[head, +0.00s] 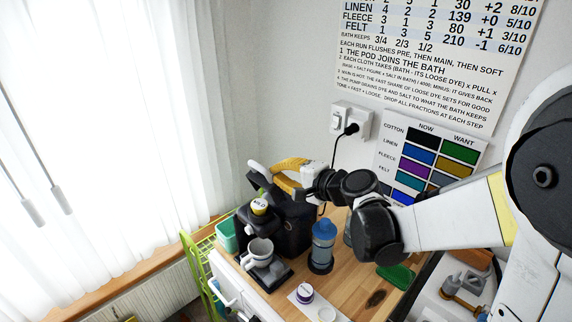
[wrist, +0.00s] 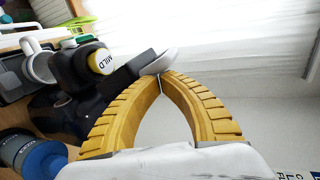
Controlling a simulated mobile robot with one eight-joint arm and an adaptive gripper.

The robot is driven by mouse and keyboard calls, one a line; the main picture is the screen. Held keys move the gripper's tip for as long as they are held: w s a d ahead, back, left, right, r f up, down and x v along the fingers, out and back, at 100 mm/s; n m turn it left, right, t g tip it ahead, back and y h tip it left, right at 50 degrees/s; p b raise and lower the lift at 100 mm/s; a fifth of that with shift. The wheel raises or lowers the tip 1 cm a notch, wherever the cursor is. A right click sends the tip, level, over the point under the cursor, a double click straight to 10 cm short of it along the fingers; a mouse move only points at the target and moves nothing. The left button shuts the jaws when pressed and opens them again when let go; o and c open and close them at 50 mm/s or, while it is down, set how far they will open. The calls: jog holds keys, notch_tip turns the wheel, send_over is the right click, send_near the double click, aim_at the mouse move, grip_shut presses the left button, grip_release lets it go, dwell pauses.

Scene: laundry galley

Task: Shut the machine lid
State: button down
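The black machine (head: 291,228) stands on the wooden counter, with a grey cup (head: 259,252) on its front tray. Its dark lid (wrist: 122,75) is raised at a slant, with a pale grey tab (wrist: 158,62) at its end. A yellow-topped pod marked MILD (head: 259,206) sits in the machine's top; it also shows in the wrist view (wrist: 100,61). My gripper (head: 275,164) is above the machine. Its yellow fingers (wrist: 162,79) meet at their tips, right by the tab. Nothing shows between them; whether they touch the tab is unclear. My fingers partly hide the lid in the head view.
A blue-capped bottle (head: 323,246) stands right of the machine. A small jar (head: 304,293) is on a white mat in front. A green rack (head: 196,262) and a teal bin (head: 228,235) are at left. A wall socket with a plug (head: 351,129) is behind.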

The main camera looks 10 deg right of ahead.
aim_at(269, 190)
jog(key=shift+s+a+f, duration=0.1)
jog(key=shift+s+a, duration=0.3)
jog(key=shift+a, duration=0.15)
jog(key=shift+s+a+f+b, duration=0.4)
jog(key=shift+s+a, duration=0.15)
jog(key=shift+a, duration=0.25)
jog(key=shift+s+a+f+b, duration=0.45)
jog(key=shift+s+a+f, duration=0.05)
jog(key=shift+a, duration=0.25)
jog(key=shift+f, duration=0.1)
